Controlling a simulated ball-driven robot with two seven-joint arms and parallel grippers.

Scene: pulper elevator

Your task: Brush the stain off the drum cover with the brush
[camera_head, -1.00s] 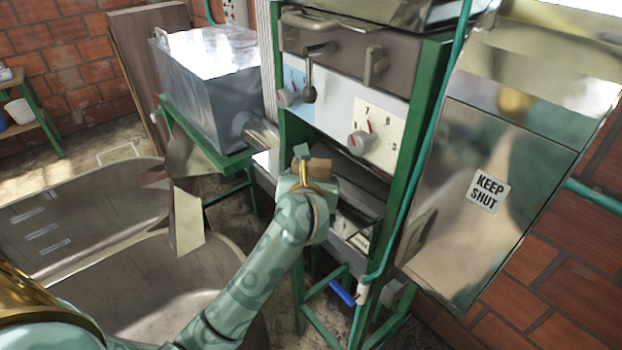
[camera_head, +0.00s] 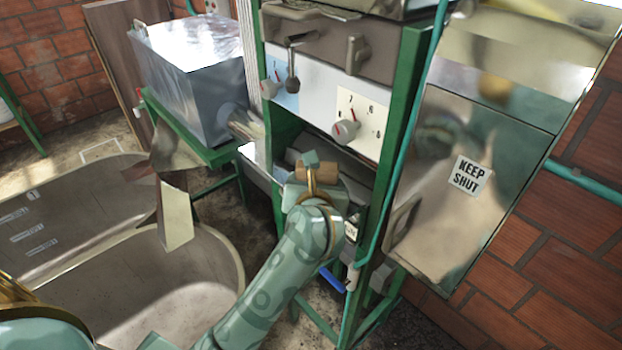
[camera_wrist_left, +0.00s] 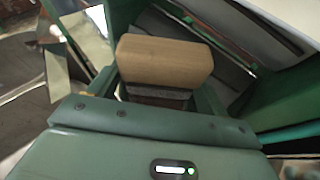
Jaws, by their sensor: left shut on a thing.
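My left gripper (camera_head: 311,176) is shut on the brush (camera_head: 317,171), in the machine's opening below the dial panel. In the left wrist view the brush (camera_wrist_left: 165,62) shows as a pale wooden block with a dark strip beneath it, between the fingers of the gripper (camera_wrist_left: 165,92). A grey slanted surface (camera_head: 352,168) lies behind the brush under the panel. It may be the drum cover, but I cannot tell for sure. I make out no stain, and whether the brush touches the surface is hidden. My right gripper is not in view.
Green frame posts (camera_head: 398,130) flank the opening. A dial knob (camera_head: 345,131) and a lever (camera_head: 292,72) stick out above it. A metal door marked KEEP SHUT (camera_head: 471,174) is at right. A large tub (camera_head: 190,285) stands at lower left.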

